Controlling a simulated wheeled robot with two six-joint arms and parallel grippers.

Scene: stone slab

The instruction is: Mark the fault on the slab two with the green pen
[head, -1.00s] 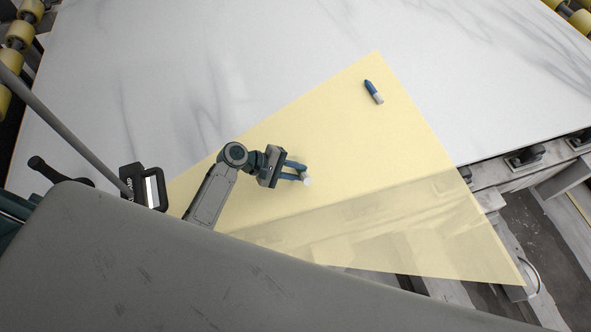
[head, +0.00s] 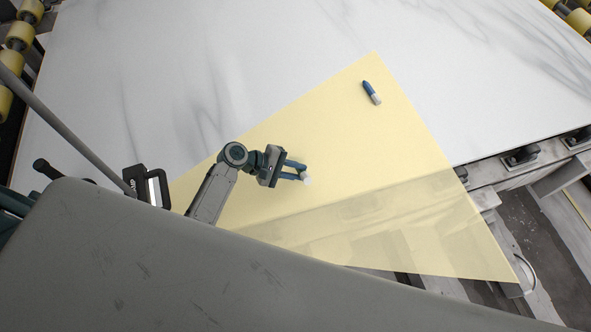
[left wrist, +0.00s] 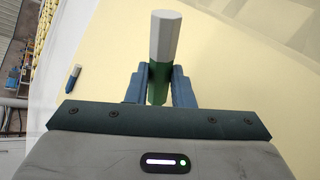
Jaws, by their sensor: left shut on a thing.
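My left gripper (head: 296,171) is shut on the green pen, over the yellow sheet. In the left wrist view the green pen (left wrist: 158,80) stands between the blue fingers, its pale grey end pointing away from the gripper. In the head view only that pale end (head: 307,181) shows past the fingertips. The white slab (head: 270,50) with grey veins lies beyond the sheet. I cannot pick out a particular fault or a slab number. My right gripper is not in view.
A pale yellow see-through sheet (head: 370,150) covers the slab's near corner and overhangs its edge. A blue pen (head: 371,92) with a pale end lies on it, also in the left wrist view (left wrist: 74,75). Yellow rollers (head: 20,35) line the left side. Most slab surface is clear.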

